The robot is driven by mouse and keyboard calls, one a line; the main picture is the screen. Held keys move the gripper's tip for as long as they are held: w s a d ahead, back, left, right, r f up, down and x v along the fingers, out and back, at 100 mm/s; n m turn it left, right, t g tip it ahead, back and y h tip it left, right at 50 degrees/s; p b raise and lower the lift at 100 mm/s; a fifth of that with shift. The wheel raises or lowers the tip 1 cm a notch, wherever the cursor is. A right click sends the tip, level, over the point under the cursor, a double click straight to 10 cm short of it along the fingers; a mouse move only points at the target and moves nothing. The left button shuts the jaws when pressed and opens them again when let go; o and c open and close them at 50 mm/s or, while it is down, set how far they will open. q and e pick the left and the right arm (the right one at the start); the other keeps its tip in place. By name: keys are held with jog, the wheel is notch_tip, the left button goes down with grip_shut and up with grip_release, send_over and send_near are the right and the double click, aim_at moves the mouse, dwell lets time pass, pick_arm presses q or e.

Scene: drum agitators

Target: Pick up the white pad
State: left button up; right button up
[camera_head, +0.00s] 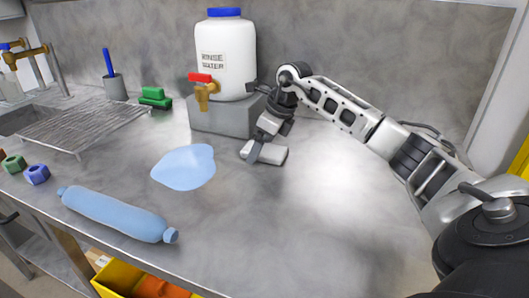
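The white pad (274,155) lies on the grey metal worktop in front of the grey block, right of the light-blue puddle-like patch. My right gripper (252,149) reaches down to the pad from above, its fingers at the pad's left part and overlapping it in the picture. The fingers are small and partly hidden by the wrist, so I cannot tell whether they are closed on the pad. The pad appears to rest on or very near the worktop. My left gripper is out of view.
A white rinse-water container (226,55) with a brass tap stands on a grey block (222,118) behind the pad. A light-blue patch (184,166) and a blue bottle-like roll (115,213) lie to the left. A green brush (153,98) lies further back. The worktop right of the pad is clear.

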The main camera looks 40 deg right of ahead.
jog(key=shift+f, duration=0.2)
dwell(0.3)
jog(key=c, duration=1.1)
jog(key=shift+o, duration=0.2)
jog(key=shift+r, duration=0.1)
